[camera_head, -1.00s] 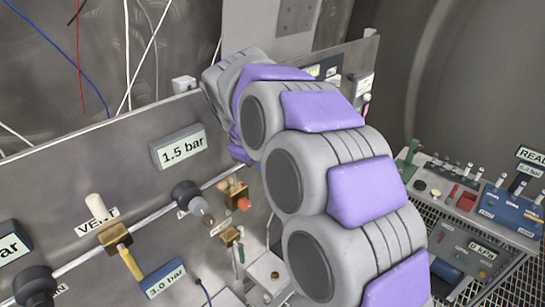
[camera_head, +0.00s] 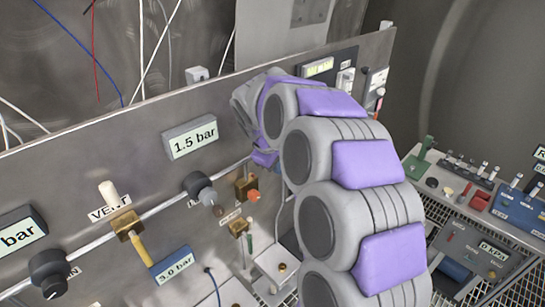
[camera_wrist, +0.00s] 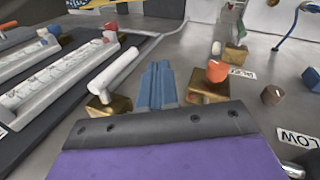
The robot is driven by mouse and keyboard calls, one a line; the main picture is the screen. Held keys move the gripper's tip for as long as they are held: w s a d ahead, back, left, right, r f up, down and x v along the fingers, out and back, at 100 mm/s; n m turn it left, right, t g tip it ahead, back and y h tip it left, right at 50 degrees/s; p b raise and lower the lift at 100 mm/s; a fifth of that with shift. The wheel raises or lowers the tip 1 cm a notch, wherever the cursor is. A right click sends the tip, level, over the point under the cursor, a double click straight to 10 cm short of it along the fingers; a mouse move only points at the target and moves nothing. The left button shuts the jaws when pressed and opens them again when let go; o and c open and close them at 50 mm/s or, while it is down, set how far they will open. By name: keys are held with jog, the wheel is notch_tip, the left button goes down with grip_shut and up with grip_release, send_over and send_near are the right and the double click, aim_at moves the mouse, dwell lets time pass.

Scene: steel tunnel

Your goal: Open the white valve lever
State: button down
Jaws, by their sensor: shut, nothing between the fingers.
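In the wrist view a white lever (camera_wrist: 115,70) stands out from a brass valve body (camera_wrist: 107,107). My gripper (camera_wrist: 158,68) is shut and empty. Its blue fingers are side by side, just right of the white lever, between it and a brass valve with an orange-red knob (camera_wrist: 216,72). I cannot tell whether the fingers touch the lever. In the head view my arm hides my gripper.
White linear units (camera_wrist: 55,80) lie left of the lever in the wrist view. A 1.5 bar display (camera_head: 190,137) and black knobs (camera_head: 198,186) are on the panel. A control desk (camera_head: 470,205) stands at the right. A blue cable (camera_wrist: 297,22) hangs nearby.

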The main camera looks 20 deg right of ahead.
jog(key=d, duration=0.1)
jog(key=w+d+f, duration=0.2)
jog(key=shift+w+d+f+p, duration=0.1)
jog(key=shift+w+d+p, duration=0.15)
jog(key=shift+d+p, duration=0.1)
jog(key=shift+d, duration=0.15)
jog(key=shift+w+f, duration=0.15)
